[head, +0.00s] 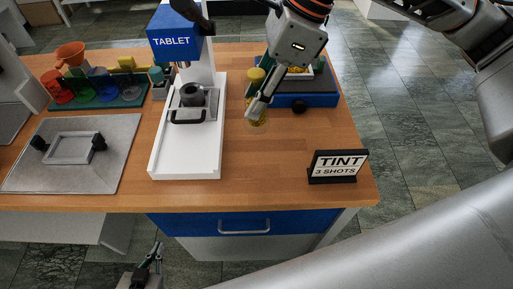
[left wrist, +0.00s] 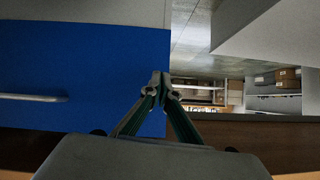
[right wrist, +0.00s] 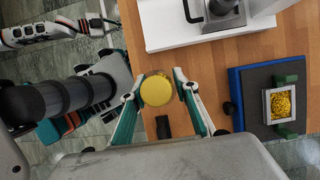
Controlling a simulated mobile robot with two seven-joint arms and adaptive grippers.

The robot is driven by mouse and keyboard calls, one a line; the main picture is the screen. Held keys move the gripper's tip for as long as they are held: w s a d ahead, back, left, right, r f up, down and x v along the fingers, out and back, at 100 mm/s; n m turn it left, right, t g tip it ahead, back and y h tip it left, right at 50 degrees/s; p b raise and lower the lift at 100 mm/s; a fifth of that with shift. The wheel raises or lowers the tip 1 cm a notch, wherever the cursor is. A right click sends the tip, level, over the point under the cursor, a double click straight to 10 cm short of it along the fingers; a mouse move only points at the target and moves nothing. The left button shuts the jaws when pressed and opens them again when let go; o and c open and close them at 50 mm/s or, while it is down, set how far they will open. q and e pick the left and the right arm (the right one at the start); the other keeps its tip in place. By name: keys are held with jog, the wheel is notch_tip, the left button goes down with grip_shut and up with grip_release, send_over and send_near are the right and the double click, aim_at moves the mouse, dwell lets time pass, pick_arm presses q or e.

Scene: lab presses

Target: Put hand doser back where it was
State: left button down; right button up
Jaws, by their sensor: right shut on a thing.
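The hand doser appears to be the yellow-capped, clear cylinder (head: 256,76) with yellow contents low inside, near the right part of the table. In the right wrist view its round yellow top (right wrist: 156,90) lies between my fingertips. My right gripper (head: 262,108) is shut on it and hides part of its body. It looks upright; I cannot tell whether its base touches the table. My left gripper (head: 152,258) is shut and empty, low in front of the table; its closed fingertips also show in the left wrist view (left wrist: 160,80).
A blue-based grey platform (head: 305,100) with a tray of yellow pieces (right wrist: 281,104) is beside the doser. A white press stand (head: 185,160) is to its left, a TINT sign (head: 338,165) front right. Several coloured pieces stand back left. Wood between stand and sign is clear.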

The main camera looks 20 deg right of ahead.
notch_tip(320, 180, down, 15)
jog(key=shift+r, duration=0.1)
dwell(0.4)
jog(key=shift+f, duration=0.2)
jog(key=o, duration=1.1)
jog(key=shift+o, duration=0.2)
jog(key=shift+d+r, duration=0.1)
jog(key=shift+r, duration=0.35)
jog(key=v, duration=1.1)
jog(key=shift+r, duration=0.2)
